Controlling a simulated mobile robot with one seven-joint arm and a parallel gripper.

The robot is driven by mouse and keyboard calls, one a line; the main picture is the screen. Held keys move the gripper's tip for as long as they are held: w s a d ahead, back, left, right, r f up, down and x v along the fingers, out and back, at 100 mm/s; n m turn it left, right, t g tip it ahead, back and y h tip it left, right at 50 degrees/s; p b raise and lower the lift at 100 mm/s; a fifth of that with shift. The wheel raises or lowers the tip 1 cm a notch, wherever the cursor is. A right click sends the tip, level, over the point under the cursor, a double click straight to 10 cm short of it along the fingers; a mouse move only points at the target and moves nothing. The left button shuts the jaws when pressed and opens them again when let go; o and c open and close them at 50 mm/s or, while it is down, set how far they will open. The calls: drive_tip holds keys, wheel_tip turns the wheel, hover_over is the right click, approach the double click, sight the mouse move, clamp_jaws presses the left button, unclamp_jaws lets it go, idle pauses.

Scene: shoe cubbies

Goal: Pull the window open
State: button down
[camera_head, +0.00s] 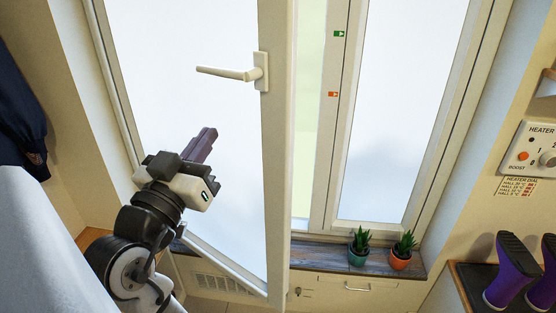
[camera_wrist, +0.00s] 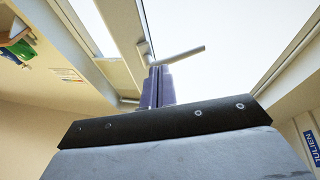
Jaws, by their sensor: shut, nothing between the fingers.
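The window's left sash (camera_head: 276,200) is swung inward, and an open gap shows between its right edge and the frame's middle post (camera_head: 327,150). Its white handle (camera_head: 228,73) lies horizontal, pointing left. The handle also shows in the wrist view (camera_wrist: 182,57), just beyond the fingertips. My gripper (camera_head: 211,133) is shut and empty, in front of the sash's glass, below the handle and apart from it in the head view. Its dark purple fingers (camera_wrist: 157,75) point up towards the handle's base in the wrist view. The right pane (camera_head: 395,110) stands in the frame.
Two potted plants, one in a teal pot (camera_head: 358,257) and one in an orange pot (camera_head: 401,260), stand on the sill (camera_head: 330,257) right of the sash. A heater dial panel (camera_head: 530,148) and purple boots (camera_head: 512,272) are at the right. Dark clothing (camera_head: 18,115) hangs at the left.

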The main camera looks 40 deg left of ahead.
sight(279, 145)
drive_tip(key=s+d+f+m+g+h, duration=0.1)
drive_tip(key=d+f+m+g+h, duration=0.1)
drive_tip(key=d+f+m+h, duration=0.35)
drive_tip(key=shift+n, duration=0.85)
drive_tip(key=w+a+p, duration=0.1)
drive_tip(key=w, duration=0.3)
drive_tip(key=w+p, duration=0.1)
drive_tip(key=w, duration=0.3)
drive_tip(key=w+a+f, duration=0.1)
drive_tip(key=w, duration=0.3)
drive_tip(key=shift+w+a+p, duration=0.15)
drive_tip(key=shift+a+p, duration=0.2)
drive_tip(key=shift+p, duration=0.05)
drive_tip(key=shift+w+a, duration=0.1)
drive_tip(key=shift+w, duration=0.55)
